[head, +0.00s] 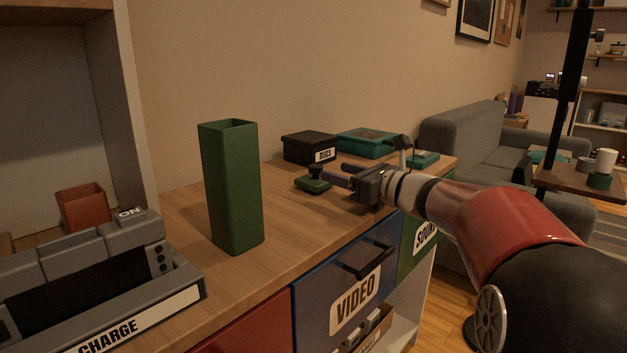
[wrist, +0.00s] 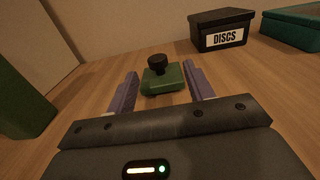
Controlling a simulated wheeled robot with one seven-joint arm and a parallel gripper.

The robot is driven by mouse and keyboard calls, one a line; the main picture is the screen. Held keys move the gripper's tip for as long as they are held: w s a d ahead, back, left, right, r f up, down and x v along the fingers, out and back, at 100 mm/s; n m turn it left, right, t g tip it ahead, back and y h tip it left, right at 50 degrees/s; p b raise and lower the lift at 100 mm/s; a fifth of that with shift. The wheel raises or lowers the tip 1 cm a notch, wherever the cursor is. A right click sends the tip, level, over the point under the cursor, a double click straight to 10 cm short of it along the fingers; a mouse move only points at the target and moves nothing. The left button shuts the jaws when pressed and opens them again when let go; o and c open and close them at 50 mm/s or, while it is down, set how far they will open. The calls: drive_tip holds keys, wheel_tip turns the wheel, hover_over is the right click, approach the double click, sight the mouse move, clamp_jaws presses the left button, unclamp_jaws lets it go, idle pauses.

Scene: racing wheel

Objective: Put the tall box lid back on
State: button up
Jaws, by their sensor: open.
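The tall green box (head: 232,190) stands upright and open at the top on the wooden cabinet top. Part of it also shows at the left edge of the wrist view (wrist: 20,100). The small green lid with a dark round knob (head: 313,182) lies on the wood to the right of the box. In the wrist view the lid (wrist: 162,80) is straight ahead, knob up, just beyond and between the fingertips. My gripper (head: 340,176) is open and empty, low over the cabinet top, with its purple fingers (wrist: 160,83) pointing at the lid.
A black DISCS box (head: 309,147) and a teal box (head: 366,143) stand behind the lid near the wall. A grey CHARGE dock (head: 100,270) is at the left. Blue VIDEO drawer (head: 345,285) is below the top. Bare wood lies between box and lid.

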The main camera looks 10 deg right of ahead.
sight(316, 165)
drive_tip(key=x, duration=0.3)
drive_tip(key=p+x, duration=0.1)
drive_tip(key=x, duration=0.3)
drive_tip(key=shift+s+a+f, duration=0.1)
drive_tip(key=shift+a+f, duration=0.1)
drive_tip(key=shift+a, duration=0.1)
drive_tip(key=c, duration=1.1)
